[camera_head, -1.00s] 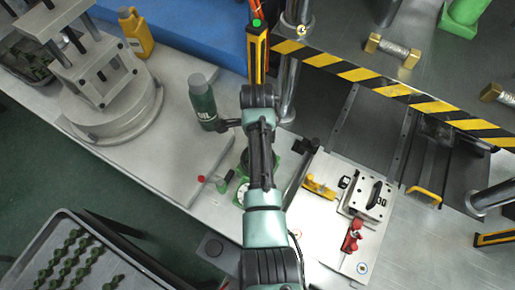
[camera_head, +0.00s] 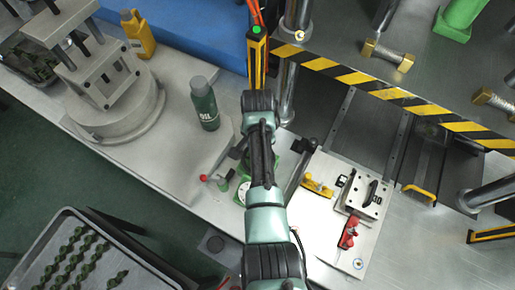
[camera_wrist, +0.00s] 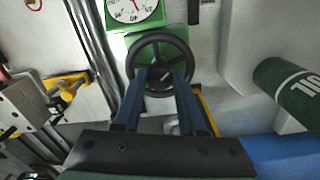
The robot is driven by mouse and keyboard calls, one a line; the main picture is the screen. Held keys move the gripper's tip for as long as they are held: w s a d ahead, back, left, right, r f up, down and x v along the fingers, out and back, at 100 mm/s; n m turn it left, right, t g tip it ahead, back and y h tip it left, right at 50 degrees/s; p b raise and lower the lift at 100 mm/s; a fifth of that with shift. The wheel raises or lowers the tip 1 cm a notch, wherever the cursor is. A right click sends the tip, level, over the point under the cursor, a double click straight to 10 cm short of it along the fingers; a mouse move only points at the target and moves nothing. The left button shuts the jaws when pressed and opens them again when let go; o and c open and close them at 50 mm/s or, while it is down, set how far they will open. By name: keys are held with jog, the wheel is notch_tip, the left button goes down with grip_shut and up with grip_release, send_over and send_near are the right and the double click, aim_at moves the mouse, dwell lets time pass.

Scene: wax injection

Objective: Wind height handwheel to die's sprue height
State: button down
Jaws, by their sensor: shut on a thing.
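The black height handwheel (camera_wrist: 160,52) is in the upper middle of the wrist view, on a green stand below a white dial (camera_wrist: 132,8) with a needle. My gripper (camera_wrist: 160,78) is shut on the handwheel, its two blue fingers at the hub and lower rim; the exact contact is partly hidden. In the head view my arm covers the handwheel and gripper; only part of the green stand and the dial (camera_head: 243,193) show beside it. The die (camera_head: 362,194), a pale plate with a black handle, lies on the bench to the right.
A green oil bottle (camera_head: 205,104) stands left of my arm, also in the wrist view (camera_wrist: 293,92). A red-knobbed part (camera_head: 204,178) sits near the dial. A yellow clamp (camera_head: 317,187) and a red clamp (camera_head: 348,234) flank the die. A striped guard bar (camera_head: 400,93) crosses behind.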

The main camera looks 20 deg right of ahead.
jog(key=n, duration=0.4)
jog(key=shift+r+n+p, duration=0.1)
jog(key=shift+n+p, duration=0.25)
jog(key=shift+n, duration=0.05)
jog(key=n, duration=0.3)
jog(key=shift+d+n, duration=0.1)
jog(key=shift+n, duration=0.2)
jog(key=n, duration=0.4)
jog(key=shift+n+p, duration=0.3)
jog(key=shift+p, duration=0.05)
jog(key=n, duration=0.4)
jog(key=shift+d, duration=0.15)
jog(key=n, duration=0.5)
jog(key=shift+n, duration=0.4)
jog(key=n, duration=0.5)
jog(key=shift+w, duration=0.15)
jog(key=shift+n, duration=0.4)
jog(key=shift+c, duration=2.4)
grip_release()
